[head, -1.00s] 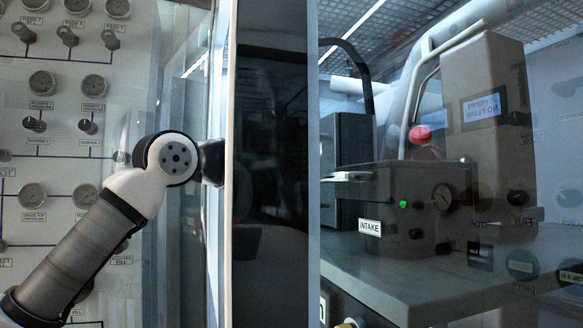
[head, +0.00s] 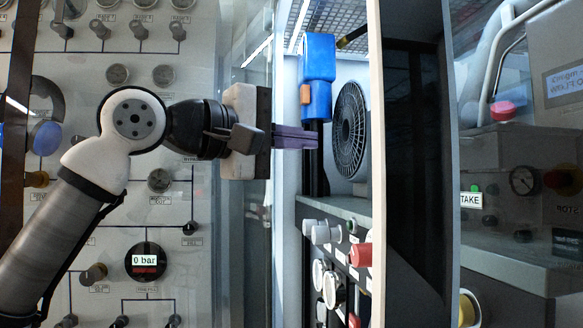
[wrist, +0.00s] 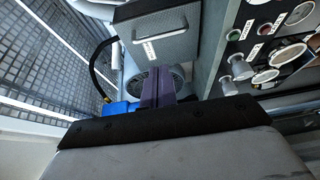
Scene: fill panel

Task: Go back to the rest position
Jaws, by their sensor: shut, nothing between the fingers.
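The fingers also show in the wrist view (wrist: 157,85). In the head view they are in front of the opening beside the fan, below a blue device with an orange part. I cannot tell how far the fingertips are from the fan or the blue device.
A round black fan (head: 349,130) and a blue device (head: 317,75) stand near the fingers. Knobs (head: 325,234) sit below on a panel. A dark upright panel (head: 415,170) stands to the right. Behind my arm is a wall of gauges and valves with a 0 bar display (head: 145,261).

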